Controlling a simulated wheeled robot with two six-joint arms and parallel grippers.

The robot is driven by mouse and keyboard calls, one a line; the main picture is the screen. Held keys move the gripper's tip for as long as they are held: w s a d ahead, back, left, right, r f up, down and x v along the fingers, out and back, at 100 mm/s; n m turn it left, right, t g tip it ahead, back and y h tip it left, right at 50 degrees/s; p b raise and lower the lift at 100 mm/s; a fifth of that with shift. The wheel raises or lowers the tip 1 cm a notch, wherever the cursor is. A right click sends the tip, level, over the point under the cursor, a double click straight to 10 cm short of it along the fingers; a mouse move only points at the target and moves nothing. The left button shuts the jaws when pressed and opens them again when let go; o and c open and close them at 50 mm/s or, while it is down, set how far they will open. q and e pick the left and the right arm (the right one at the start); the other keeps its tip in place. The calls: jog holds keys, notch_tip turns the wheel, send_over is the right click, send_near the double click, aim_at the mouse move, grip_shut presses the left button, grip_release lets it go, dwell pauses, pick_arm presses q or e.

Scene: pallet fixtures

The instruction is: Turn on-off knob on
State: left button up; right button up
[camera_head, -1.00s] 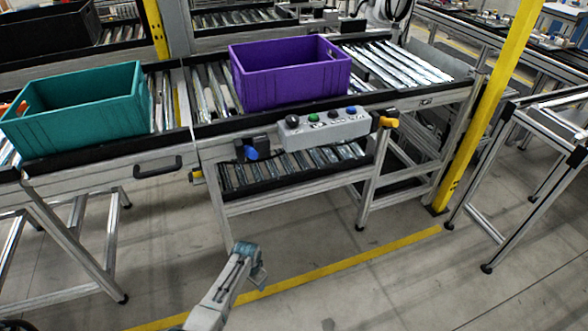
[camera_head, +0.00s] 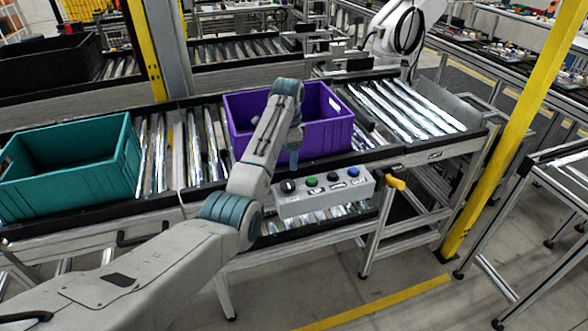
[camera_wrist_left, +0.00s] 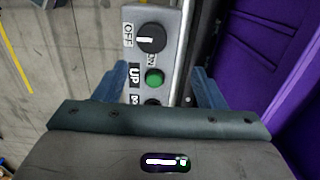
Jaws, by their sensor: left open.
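The on-off knob (camera_head: 288,186) is a round black knob at the left end of the grey control box (camera_head: 325,198) in the head view. In the left wrist view the knob (camera_wrist_left: 152,38) shows a white mark on the side of the OFF label (camera_wrist_left: 128,35). My left gripper (camera_head: 293,160) points down just above and behind the knob end of the box. In the left wrist view its blue fingers (camera_wrist_left: 163,88) are open and spread to either side of the box, with nothing between them held. My right gripper is not in view.
A green button (camera_wrist_left: 154,78) sits beside the knob, with black and blue (camera_head: 353,172) buttons further right. A purple crate (camera_head: 330,130) stands on the rollers close behind the gripper. A teal crate (camera_head: 70,180) stands left. A yellow post (camera_head: 510,130) rises at right.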

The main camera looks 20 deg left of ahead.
aim_at(288, 183)
pick_arm(q)
jog(key=s, duration=0.1)
jog(key=s+f+p, duration=0.1)
jog(key=shift+s+f, duration=0.2)
jog(key=shift+s, duration=0.2)
jog(key=f, duration=0.2)
jog(key=w+f+p, duration=0.1)
jog(key=f, duration=0.4)
jog(key=shift+w, duration=0.25)
jog(key=shift+s+f+p, duration=0.1)
jog(key=shift+f+p, duration=0.15)
jog(key=shift+p, duration=0.05)
jog(key=shift+s+f, duration=0.1)
jog(key=shift+s, duration=0.15)
jog(key=shift+w+f, duration=0.15)
jog(key=shift+c, duration=0.7)
jog(key=c, duration=0.8)
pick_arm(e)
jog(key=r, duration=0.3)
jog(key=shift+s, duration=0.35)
